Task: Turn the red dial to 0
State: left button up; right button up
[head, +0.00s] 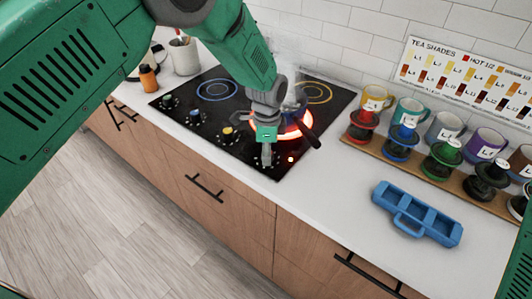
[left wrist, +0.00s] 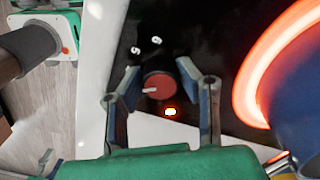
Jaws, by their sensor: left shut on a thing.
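The red dial (left wrist: 160,84) is on the black cooktop in the left wrist view, with its white pointer mark toward the left of that picture. Small white numerals show on the glass above it; most of its scale is dark or hidden. My left gripper (left wrist: 159,70) has one finger on each side of the dial and is shut on it. In the head view my left gripper (head: 266,156) reaches down to the cooktop's front edge and hides the dial.
The cooktop (head: 200,104) has a glowing red burner (head: 296,122) beside my left gripper, with a dark-handled pan or pot over it. An indicator light (left wrist: 170,111) is lit.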

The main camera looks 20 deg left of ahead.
pick_arm(q)
jog(key=n, duration=0.7)
jog(key=shift+d, duration=0.2)
jog(key=n, duration=0.4)
jog(key=shift+w+r, duration=0.1)
jog(key=n, duration=0.4)
jog(key=shift+w, duration=0.1)
jog(key=n, duration=0.6)
jog(key=shift+r+n+b, duration=0.1)
jog(key=shift+n+b, duration=0.2)
jog(key=shift+n, duration=0.1)
jog(key=n, duration=0.6)
jog(key=shift+w+a+r+n, duration=0.1)
jog(key=shift+w+n, duration=0.05)
jog(key=shift+n, duration=0.25)
jog(key=o, duration=1.1)
jog(key=shift+o, duration=0.2)
jog(key=shift+f, duration=0.2)
